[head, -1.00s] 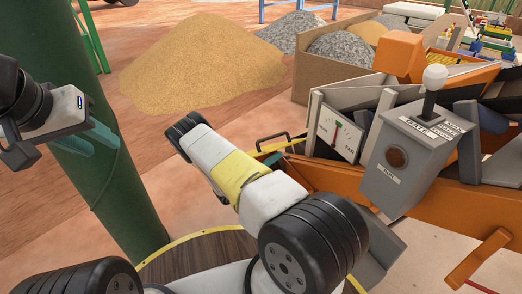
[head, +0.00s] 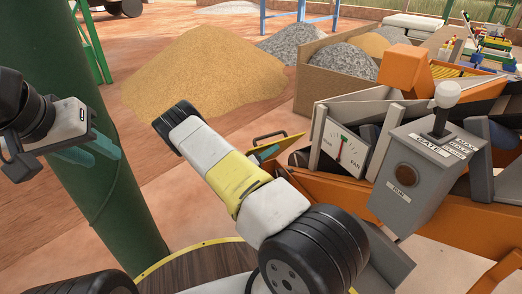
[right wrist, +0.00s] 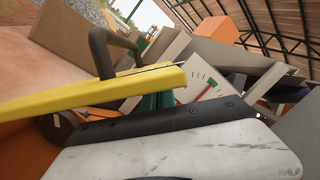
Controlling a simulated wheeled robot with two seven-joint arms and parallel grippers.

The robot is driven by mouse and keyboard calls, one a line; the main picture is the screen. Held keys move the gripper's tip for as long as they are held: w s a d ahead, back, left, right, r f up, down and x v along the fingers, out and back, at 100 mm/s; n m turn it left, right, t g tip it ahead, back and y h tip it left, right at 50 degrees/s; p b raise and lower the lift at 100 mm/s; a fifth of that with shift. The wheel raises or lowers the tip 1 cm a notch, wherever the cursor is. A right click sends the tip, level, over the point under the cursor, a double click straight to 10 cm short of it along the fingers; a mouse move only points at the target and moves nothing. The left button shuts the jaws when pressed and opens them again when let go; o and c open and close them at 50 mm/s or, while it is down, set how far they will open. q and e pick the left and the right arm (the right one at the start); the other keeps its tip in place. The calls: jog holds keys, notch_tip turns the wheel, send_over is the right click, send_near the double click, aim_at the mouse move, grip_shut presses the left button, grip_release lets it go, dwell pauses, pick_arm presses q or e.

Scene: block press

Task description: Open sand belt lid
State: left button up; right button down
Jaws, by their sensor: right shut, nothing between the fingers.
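The sand belt lid (head: 290,141) is a yellow-edged panel with a black bar handle (head: 270,136), on the orange machine beyond my right arm. It is tilted up. In the right wrist view the lid (right wrist: 60,101) crosses the picture as a yellow slab, with the handle (right wrist: 98,50) standing on its far side. My right gripper (head: 268,152) is at the lid's near side, mostly hidden by my arm. Its teal fingers (right wrist: 158,100) are shut and empty, partly behind the lid; contact is unclear. My left gripper (head: 96,150) is open and empty at the left, by the green post.
A grey control box (head: 425,165) with a white-knobbed lever and a dial gauge (head: 345,150) stand right of the lid. A green post (head: 100,200) rises at the left. A sand pile (head: 205,75) and a gravel bin (head: 320,90) lie behind.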

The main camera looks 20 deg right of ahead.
jog(key=w+a+r+n+y, duration=0.1)
jog(key=w+r+n, duration=0.3)
jog(key=w, duration=0.6)
jog(key=w+a+r+n, duration=0.2)
jog(key=w+r+n, duration=0.2)
jog(key=w, duration=0.7)
jog(key=shift+r+y, duration=0.4)
jog(key=shift+a, duration=0.1)
jog(key=shift+s, duration=0.15)
